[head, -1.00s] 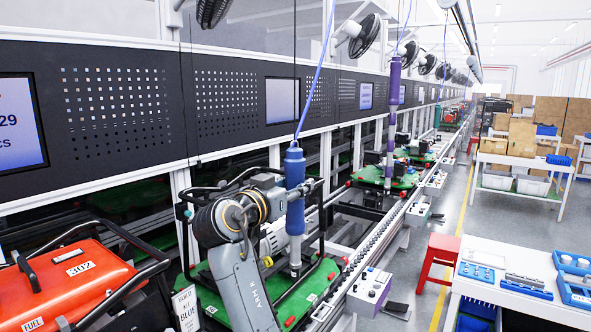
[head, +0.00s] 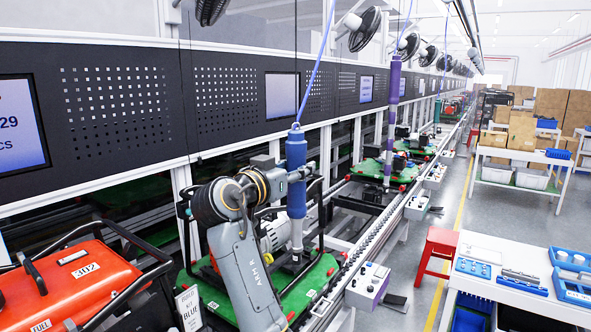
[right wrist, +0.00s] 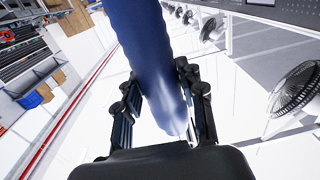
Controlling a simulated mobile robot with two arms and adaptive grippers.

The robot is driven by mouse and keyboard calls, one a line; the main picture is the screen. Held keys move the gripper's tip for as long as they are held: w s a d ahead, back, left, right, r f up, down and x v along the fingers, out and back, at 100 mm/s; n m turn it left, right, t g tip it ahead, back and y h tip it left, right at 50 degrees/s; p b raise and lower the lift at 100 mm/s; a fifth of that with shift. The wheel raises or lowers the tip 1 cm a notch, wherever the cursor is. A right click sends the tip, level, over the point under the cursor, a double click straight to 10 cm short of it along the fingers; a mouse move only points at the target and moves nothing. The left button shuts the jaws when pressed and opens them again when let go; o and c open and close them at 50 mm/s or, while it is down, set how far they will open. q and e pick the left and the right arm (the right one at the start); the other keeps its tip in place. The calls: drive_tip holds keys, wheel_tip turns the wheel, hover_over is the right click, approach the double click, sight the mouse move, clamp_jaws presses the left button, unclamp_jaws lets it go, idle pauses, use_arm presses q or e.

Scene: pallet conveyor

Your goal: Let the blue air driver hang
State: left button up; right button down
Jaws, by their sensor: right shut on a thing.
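The blue air driver (head: 296,178) is upright on a blue hose (head: 316,72) that runs up from its top, out of view. Its thin pale shaft points down in front of the engine frame on the green pallet (head: 233,300). I cannot tell if the tip touches anything. My right gripper (head: 297,174) is shut around the driver's blue body. In the right wrist view the two black fingers (right wrist: 161,105) lie on either side of the blue body (right wrist: 150,60). My left gripper is not in view.
A red fuel generator (head: 75,290) stands at the left front, and a sign (head: 188,308) stands beside the pallet. A purple driver (head: 392,110) hangs farther down the line. A control box (head: 368,283), a red stool (head: 437,250) and a white table (head: 490,255) are on the right.

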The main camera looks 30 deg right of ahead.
drive_tip(key=c, duration=0.7)
unclamp_jaws()
drive_tip(key=shift+w+f, duration=0.1)
drive_tip(key=v, duration=1.2)
